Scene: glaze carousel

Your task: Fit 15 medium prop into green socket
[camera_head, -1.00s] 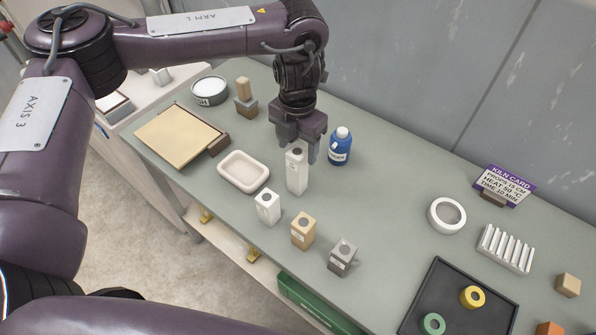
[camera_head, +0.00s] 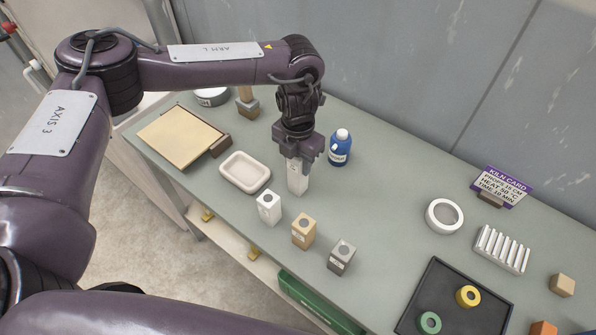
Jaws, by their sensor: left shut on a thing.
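A tall white prop (camera_head: 298,184) stands upright on the grey-green table. My left gripper (camera_head: 298,165) comes down over it from above and is shut on its upper part, which the fingers hide. The prop's foot appears to be on the table. No size marking is readable on it. A green ring-shaped socket (camera_head: 429,322) lies in the black tray (camera_head: 431,283) at lower right, with a yellow ring (camera_head: 467,296) beside it. My right gripper is out of view.
Shorter white (camera_head: 268,208), tan (camera_head: 303,231) and grey (camera_head: 341,256) blocks stand in front of the prop. A blue bottle (camera_head: 339,150) stands close right of the gripper. A white dish (camera_head: 244,171) lies left. Right of centre are a white ring (camera_head: 444,216) and ribbed rack (camera_head: 501,250).

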